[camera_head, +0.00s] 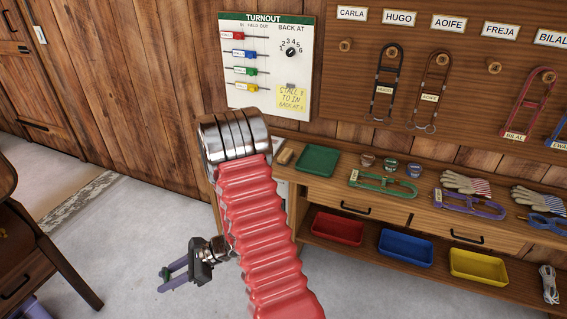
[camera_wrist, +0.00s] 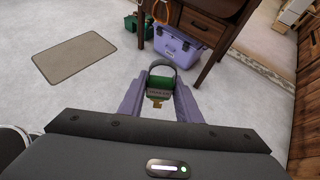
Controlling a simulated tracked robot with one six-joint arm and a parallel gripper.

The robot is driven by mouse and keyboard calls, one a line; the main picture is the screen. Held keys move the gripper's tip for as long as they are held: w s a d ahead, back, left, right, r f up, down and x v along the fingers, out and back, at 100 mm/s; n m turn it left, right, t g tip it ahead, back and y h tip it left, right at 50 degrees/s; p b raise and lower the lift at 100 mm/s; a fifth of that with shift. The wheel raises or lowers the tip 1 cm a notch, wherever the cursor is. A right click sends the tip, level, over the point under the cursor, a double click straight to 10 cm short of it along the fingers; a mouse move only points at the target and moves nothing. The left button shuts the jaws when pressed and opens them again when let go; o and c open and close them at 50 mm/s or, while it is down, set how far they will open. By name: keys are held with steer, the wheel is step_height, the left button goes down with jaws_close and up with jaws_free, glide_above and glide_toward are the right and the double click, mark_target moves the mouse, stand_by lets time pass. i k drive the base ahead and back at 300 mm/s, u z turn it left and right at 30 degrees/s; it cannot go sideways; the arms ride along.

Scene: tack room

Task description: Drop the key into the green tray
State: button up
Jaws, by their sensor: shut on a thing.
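My gripper (camera_head: 169,280) is low at the lower left in the head view, over the floor and well away from the workbench. In the wrist view, its purple fingers (camera_wrist: 160,88) are shut on the key (camera_wrist: 158,87), which shows a green body, a grey ring on the far side and a brass end on the near side. The key cannot be made out in the head view. The green tray (camera_head: 318,160) lies on the left part of the bench top, beyond my red arm, and looks empty.
The bench (camera_head: 395,194) also holds small tins (camera_head: 388,164), a green halter-like frame (camera_head: 383,185), a purple one (camera_head: 470,204) and gloves (camera_head: 466,183). Red (camera_head: 337,229), blue (camera_head: 405,248) and yellow (camera_head: 478,266) bins sit below. A purple box (camera_wrist: 178,50) stands by a desk.

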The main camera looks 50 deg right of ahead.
mark_target(321, 159)
steer(key=u, duration=1)
steer(key=i, duration=0.1)
steer(key=z, duration=2.35)
steer(key=i, duration=1)
steer(key=u, duration=0.15)
steer(key=k, duration=0.95)
steer(key=z, duration=0.05)
